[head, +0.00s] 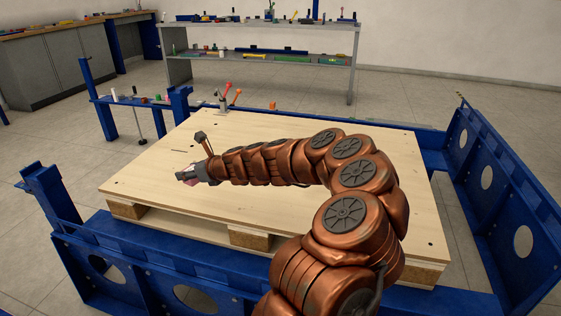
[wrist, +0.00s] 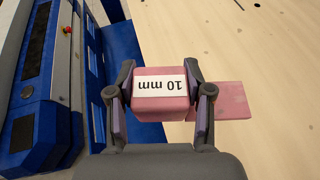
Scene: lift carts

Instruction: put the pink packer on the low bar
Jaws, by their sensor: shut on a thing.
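The pink packer (wrist: 160,105) has a white label reading "10 mm", upside down in the wrist view. My gripper (wrist: 161,92) is shut on it, one finger on each side. A flat pink piece (wrist: 230,100) shows to its right, partly behind the right finger; I cannot tell if it is the same packer. In the head view my gripper (head: 187,178) is over the left part of the wooden board, with a little pink (head: 191,184) showing. A blue bar (head: 122,101) with small items on it stands at the board's far left; I cannot tell if it is the low bar.
The pale wooden board (head: 300,125) lies inside a blue frame with upright side plates (head: 495,180). Small tools with red and orange handles (head: 229,97) stand at its far edge. A grey shelf (head: 260,35) and cabinets (head: 60,65) are behind. Most of the board is clear.

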